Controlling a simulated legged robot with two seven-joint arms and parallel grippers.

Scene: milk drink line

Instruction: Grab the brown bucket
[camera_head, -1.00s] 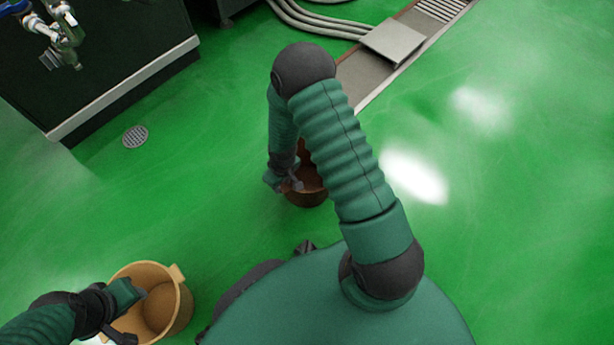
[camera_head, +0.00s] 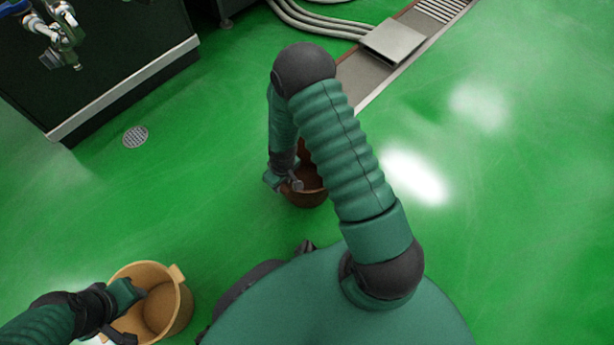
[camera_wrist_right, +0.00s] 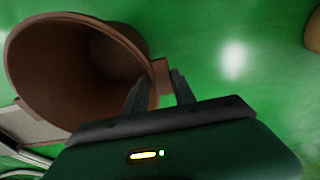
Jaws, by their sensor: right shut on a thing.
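The brown bucket (camera_head: 311,197) stands on the green floor, partly hidden behind my right arm. In the right wrist view, the brown bucket (camera_wrist_right: 50,62) shows its open mouth and empty-looking inside. My right gripper (camera_head: 292,184) is at the bucket's left rim. In the wrist view, the right gripper's fingers (camera_wrist_right: 158,88) lie on either side of a tab on the rim, shut on it. My left gripper (camera_head: 134,313) is over a tan bucket at the lower left.
The tan bucket (camera_head: 176,307) has a rim tab and looks empty. A dark machine (camera_head: 110,75) with a pale base strip stands at the upper left. A floor drain (camera_head: 135,136), hoses (camera_head: 310,25) and a metal plate (camera_head: 393,40) lie around. The floor at right is clear.

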